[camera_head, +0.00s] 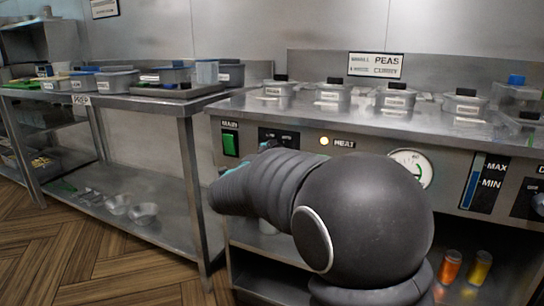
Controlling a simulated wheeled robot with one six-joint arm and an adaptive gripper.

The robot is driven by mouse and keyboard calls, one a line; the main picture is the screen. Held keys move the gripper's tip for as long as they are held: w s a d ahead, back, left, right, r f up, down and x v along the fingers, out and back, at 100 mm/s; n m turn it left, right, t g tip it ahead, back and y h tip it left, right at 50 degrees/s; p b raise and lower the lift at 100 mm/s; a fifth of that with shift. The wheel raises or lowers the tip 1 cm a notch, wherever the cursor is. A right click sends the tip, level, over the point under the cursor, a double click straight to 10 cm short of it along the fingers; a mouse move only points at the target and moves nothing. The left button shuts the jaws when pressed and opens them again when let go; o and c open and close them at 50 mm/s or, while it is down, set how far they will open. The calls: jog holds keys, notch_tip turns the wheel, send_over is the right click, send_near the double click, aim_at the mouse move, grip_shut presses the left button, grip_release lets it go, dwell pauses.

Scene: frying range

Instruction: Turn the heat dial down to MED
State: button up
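The control front of the range (455,160) faces me. A "HEAT" label (344,143) sits beside a lit amber lamp (324,141). Left of the lamp is a dark panel (279,137) with small white lettering that I cannot read; my arm covers its lower part. I cannot make out the heat dial or its setting; my arm hides the front below the label. My arm stretches left across the front.
A green switch (230,143) sits under "MAIN". Right of my arm are a round gauge (411,168), a MAX/MIN level strip (483,183) and a knob (538,205) at the edge. Lidded pans (395,98) line the top. A steel table (150,101) stands left; floor is free in front of it.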

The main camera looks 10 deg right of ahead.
jog(key=shift+o, duration=1.1)
jog(key=shift+s+a, duration=0.1)
jog(key=v, duration=1.1)
jog(key=shift+s+a, duration=0.25)
jog(key=shift+s, duration=0.05)
